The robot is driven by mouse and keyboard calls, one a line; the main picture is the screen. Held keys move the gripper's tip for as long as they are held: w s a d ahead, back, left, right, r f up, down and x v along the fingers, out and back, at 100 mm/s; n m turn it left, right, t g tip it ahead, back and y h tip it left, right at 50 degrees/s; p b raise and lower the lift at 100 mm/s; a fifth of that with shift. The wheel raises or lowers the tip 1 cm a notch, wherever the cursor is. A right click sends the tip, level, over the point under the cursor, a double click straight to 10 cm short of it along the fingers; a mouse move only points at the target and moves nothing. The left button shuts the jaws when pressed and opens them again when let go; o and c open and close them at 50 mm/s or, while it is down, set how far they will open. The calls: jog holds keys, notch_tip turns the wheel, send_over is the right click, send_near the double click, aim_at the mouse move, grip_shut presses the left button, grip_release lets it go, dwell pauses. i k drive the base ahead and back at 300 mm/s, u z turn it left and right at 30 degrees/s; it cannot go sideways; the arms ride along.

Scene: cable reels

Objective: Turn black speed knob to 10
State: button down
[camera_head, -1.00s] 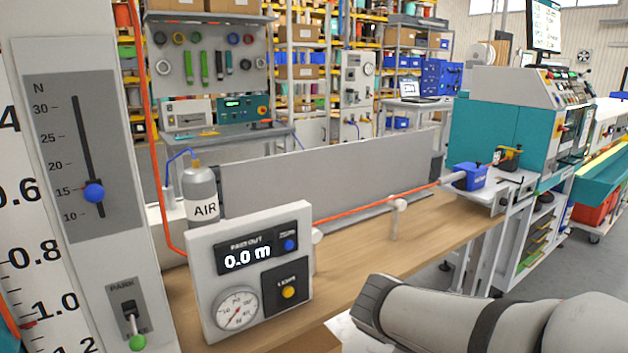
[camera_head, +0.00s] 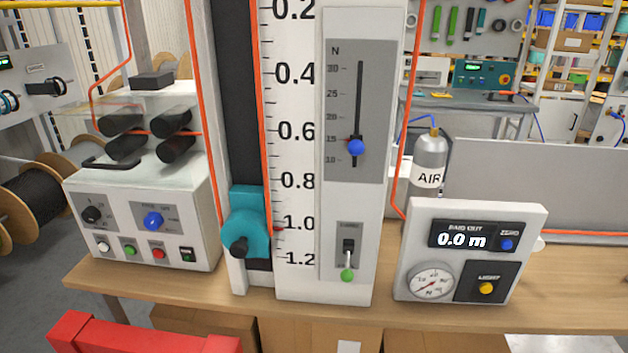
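My gripper is not in view.
Black rollers (camera_head: 125,122) and a dark handle (camera_head: 110,163) are on top of the box. A teal slider (camera_head: 246,225) with a black knob stands to its right. A red object (camera_head: 130,338) is in front, below the bench (camera_head: 190,286). A cable reel (camera_head: 35,190) is at left.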

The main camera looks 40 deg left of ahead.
aim_at(92, 215)
jog(key=u, duration=2.3)
jog(key=k, duration=0.45)
jog(key=u, duration=0.3)
jog(key=i, duration=0.4)
